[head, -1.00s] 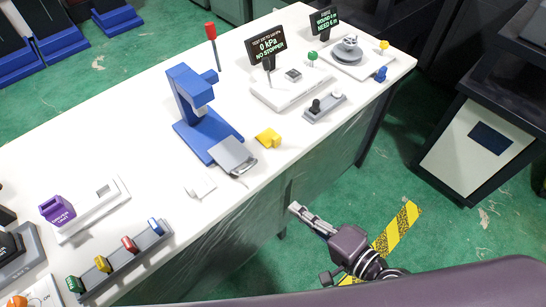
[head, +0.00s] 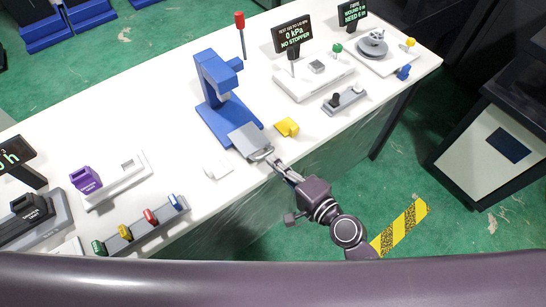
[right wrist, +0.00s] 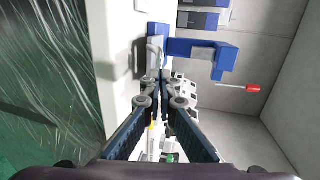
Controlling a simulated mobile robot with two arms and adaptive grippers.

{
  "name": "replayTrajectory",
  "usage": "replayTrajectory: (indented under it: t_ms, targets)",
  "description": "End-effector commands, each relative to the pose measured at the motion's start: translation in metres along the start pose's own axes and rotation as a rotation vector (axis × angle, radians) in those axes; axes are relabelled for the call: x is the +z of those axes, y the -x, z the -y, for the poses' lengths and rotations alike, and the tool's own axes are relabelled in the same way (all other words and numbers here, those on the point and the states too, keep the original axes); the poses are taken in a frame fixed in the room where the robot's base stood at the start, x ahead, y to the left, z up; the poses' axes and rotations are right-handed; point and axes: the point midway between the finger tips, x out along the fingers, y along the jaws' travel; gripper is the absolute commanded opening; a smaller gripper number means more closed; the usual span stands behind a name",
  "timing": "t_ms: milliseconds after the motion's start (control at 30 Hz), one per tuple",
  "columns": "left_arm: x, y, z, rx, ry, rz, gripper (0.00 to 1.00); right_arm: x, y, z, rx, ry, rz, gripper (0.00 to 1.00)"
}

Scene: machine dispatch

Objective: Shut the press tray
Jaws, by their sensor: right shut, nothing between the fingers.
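The blue press (head: 212,78) stands on the white table, and its blue frame shows in the right wrist view (right wrist: 215,52). Its grey tray (head: 246,137) sticks out at the front, toward the table's near edge, with a metal handle (head: 262,155) at its end. My right gripper (head: 274,163) is shut and empty, its tips at or very near the handle. In the right wrist view the closed fingertips (right wrist: 163,77) lie just below the tray's end; I cannot tell whether they touch it. My left gripper is not in view.
A yellow block (head: 287,127) stands just right of the tray, and a small white piece (head: 217,168) lies to its left. A red-topped post (head: 239,20) stands behind the press. A rack with coloured pieces (head: 145,233) is at the near left. The table edge (head: 320,150) is close.

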Motion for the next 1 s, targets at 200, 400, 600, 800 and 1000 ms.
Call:
replayTrajectory:
  t_ms: [200,400,600,800,1000]
  targets:
    - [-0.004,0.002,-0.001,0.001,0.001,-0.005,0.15,0.0,-0.011,0.0,0.0,0.001,-0.001,0.0]
    - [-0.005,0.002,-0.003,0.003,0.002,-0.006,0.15,0.0,-0.011,-0.001,0.001,0.001,-0.001,0.0]
    - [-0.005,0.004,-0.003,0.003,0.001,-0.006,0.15,-0.001,-0.018,0.002,-0.001,0.001,-0.001,0.0]
    - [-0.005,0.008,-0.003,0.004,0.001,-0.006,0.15,-0.002,-0.062,0.014,-0.005,0.0,-0.001,0.0]
    - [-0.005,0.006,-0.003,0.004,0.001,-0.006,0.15,-0.003,-0.105,0.021,-0.003,0.001,-0.001,0.0]
